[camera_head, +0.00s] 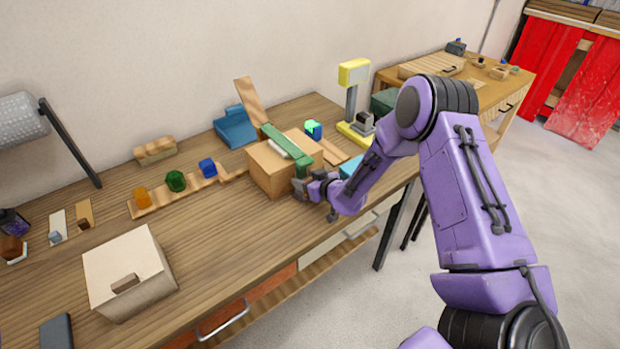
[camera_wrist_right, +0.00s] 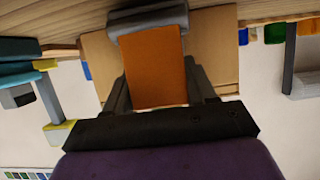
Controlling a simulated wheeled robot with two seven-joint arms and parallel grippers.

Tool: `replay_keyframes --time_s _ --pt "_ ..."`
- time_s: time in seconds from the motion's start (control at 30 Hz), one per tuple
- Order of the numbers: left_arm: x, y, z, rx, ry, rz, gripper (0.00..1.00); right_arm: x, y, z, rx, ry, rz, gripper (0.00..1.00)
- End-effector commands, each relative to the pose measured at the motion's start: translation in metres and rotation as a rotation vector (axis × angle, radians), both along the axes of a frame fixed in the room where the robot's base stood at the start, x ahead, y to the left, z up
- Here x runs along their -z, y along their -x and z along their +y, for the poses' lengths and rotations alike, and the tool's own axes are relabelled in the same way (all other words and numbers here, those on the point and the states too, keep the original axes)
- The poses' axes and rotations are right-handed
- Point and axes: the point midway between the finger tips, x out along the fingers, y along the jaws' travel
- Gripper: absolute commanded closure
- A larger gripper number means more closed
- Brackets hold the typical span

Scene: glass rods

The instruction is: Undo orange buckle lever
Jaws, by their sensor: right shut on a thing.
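The orange buckle lever (camera_wrist_right: 157,62) is a flat orange plate in the right wrist view, between my right gripper's two dark fingers. My right gripper (camera_head: 301,186) is shut on it at the front of a wooden box (camera_head: 265,172); it also shows in the right wrist view (camera_wrist_right: 158,85). A grey bar (camera_wrist_right: 148,20) lies across the lever's far end. A green strap (camera_head: 286,143) runs over the box top and down towards my gripper. The lever is hidden in the head view. My left gripper is not in view.
A lidded cream box (camera_head: 128,268) stands at the front left. A wooden strip (camera_head: 150,208) with coloured blocks lies left of the wooden box. A yellow-and-grey stand (camera_head: 352,98) and blue tray (camera_head: 236,130) are behind. Bare table (camera_head: 220,232) lies between the boxes.

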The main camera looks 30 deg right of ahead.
Motion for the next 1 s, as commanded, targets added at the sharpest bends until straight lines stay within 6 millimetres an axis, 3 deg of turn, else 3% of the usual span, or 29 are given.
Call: replay_keyframes --time_s 0.1,0.37,0.4,0.47,0.77,0.87,1.0 --pt "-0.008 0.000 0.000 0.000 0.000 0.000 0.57 -0.001 -0.002 0.000 -0.001 0.006 0.054 0.75" --pt "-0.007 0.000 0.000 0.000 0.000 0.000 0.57 0.002 -0.003 0.000 0.001 0.006 0.067 0.75" --pt "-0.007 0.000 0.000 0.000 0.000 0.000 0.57 0.002 -0.003 0.000 0.000 0.005 0.067 0.41" --pt "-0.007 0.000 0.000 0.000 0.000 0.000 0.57 0.002 -0.002 0.000 0.000 0.005 0.067 0.23" --pt "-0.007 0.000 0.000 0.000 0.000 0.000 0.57 0.001 -0.002 0.001 0.000 0.005 0.065 0.23" --pt "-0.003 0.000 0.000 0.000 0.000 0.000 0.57 -0.003 0.008 -0.001 0.000 0.006 0.065 0.23" --pt "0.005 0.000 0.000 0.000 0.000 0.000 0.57 -0.017 0.036 -0.002 0.000 0.004 0.064 0.23"
